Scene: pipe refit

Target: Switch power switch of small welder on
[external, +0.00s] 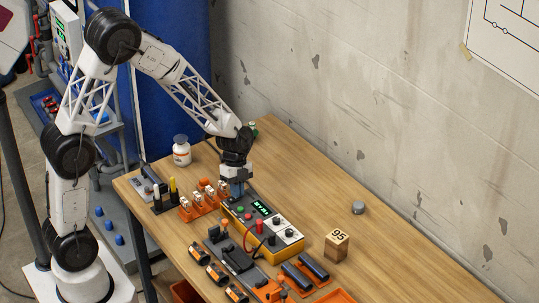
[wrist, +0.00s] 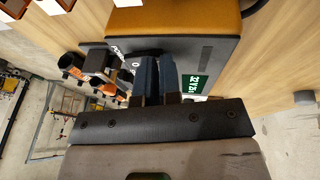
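The small welder is a yellow box with a dark top panel (external: 262,226) on the workbench; it carries a green-lit display, red and green buttons and grey dial plates. In the wrist view its dark panel (wrist: 215,52) and yellow side fill the upper middle. The black power switch (wrist: 128,56), with an O mark and lettering beside it, is partly hidden behind the fingers. My gripper (external: 237,191) points down at the welder's far left end. In the wrist view its blue fingers (wrist: 158,62) are together with nothing visible between them, right by the switch; I cannot tell whether they touch it.
An orange rack (external: 204,203) with white-topped parts stands left of the welder. A white bottle (external: 182,155) stands behind it. Dark tools and orange parts lie in front. A wooden block marked 95 (external: 337,245) and a grey knob (external: 358,208) are to the right. The bench's right side is mostly free.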

